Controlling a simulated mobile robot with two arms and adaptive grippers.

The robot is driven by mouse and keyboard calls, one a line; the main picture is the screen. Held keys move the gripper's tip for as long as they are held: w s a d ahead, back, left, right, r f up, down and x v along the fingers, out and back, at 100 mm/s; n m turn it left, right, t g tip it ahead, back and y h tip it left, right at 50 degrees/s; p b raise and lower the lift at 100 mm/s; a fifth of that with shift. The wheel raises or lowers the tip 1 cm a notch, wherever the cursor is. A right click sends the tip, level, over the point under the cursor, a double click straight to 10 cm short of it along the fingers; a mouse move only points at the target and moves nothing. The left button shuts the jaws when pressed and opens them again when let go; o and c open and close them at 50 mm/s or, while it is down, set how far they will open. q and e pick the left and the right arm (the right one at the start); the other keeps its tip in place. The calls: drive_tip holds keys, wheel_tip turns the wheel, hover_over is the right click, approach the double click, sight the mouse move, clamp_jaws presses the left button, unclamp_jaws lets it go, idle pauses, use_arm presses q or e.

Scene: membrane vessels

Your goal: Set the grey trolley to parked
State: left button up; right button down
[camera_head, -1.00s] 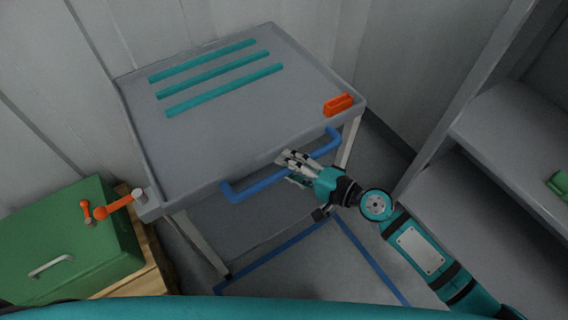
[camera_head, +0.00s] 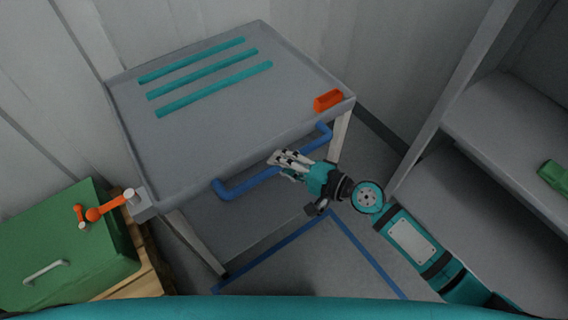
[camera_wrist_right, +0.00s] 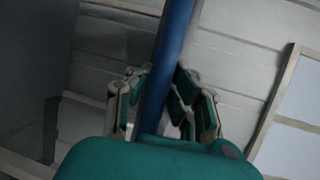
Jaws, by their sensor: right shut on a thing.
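The grey trolley (camera_head: 215,135) stands against the back wall in the head view. Three teal strips (camera_head: 207,78) lie across its top. A blue handle (camera_head: 243,188) runs along its front edge. My right gripper (camera_head: 279,164) is shut on this handle near its middle. In the right wrist view, the handle (camera_wrist_right: 172,55) passes between the fingers of the right gripper (camera_wrist_right: 163,100). An orange lever (camera_head: 108,207) sticks out left from the trolley's front left corner. A blue floor outline (camera_head: 361,250) shows in front of the trolley, partly hidden. My left gripper is out of view.
An orange block (camera_head: 328,100) sits on the trolley's right corner. A green box (camera_head: 65,245) on a wooden base stands close at the left. A grey shelf unit (camera_head: 510,125) with a green item (camera_head: 553,175) stands at the right. Floor inside the outline looks clear.

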drive_tip(key=shift+w+a+f, duration=0.1)
drive_tip(key=shift+w+a, duration=0.3)
drive_tip(key=shift+w, duration=0.15)
drive_tip(key=c, duration=1.2)
unclamp_jaws()
drive_tip(key=shift+o, duration=0.2)
drive_tip(key=v, duration=1.2)
drive_tip(key=shift+s, duration=0.1)
